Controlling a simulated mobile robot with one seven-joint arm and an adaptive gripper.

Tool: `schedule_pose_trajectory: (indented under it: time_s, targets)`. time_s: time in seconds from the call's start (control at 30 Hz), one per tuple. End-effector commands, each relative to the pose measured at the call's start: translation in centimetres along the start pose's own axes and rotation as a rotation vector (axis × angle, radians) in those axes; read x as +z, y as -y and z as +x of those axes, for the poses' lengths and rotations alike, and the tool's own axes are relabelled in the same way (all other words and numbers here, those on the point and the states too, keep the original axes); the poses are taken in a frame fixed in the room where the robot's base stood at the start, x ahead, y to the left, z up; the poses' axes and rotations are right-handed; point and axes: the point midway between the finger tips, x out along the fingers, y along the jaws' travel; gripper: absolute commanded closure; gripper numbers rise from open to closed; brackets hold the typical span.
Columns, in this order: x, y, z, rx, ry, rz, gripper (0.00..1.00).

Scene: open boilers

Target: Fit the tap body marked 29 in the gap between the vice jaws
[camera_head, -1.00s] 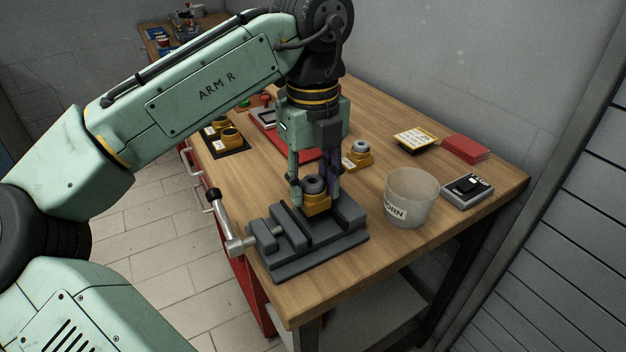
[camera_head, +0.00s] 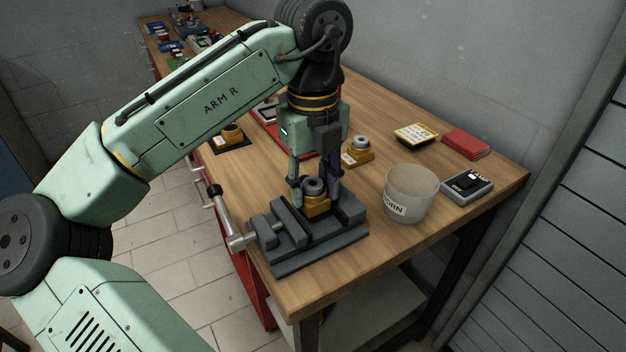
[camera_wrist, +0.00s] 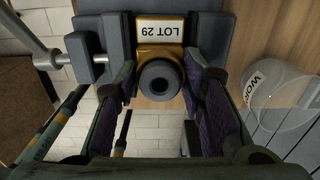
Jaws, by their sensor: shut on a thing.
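The tap body marked 29 (camera_head: 316,205) is a yellow block with a grey ring on top. In the wrist view its white label reads LOT 29 (camera_wrist: 161,31). My gripper (camera_head: 315,190) points down and is shut on it, one finger on each side of the grey ring (camera_wrist: 160,82). The dark grey vice (camera_head: 318,250) stands at the table's front corner. The tap body is at the vice, between its jaws as seen from the head camera. Whether it rests on the vice bed cannot be told. The vice handle (camera_head: 228,222) sticks out to the left.
A translucent bin marked WORN (camera_head: 410,195) stands right of the vice. Another tap body (camera_head: 358,152) sits behind it, and one more (camera_head: 232,135) is on a black mat. A grey device (camera_head: 467,187), a red stack (camera_head: 466,145) and a yellow-framed card (camera_head: 416,136) lie at the right.

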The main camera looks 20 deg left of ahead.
Motion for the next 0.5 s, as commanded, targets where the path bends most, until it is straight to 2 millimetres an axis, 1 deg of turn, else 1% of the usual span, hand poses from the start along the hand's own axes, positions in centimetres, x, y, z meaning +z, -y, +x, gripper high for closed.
schedule_pose_trajectory:
  time_s: [0.27, 0.5]
  targets:
    - [-0.01, 0.0, -0.03, 0.0, 0.001, 0.001, 1.0]
    - [-0.06, 0.01, 0.74, 0.0, -0.001, 0.003, 1.0]
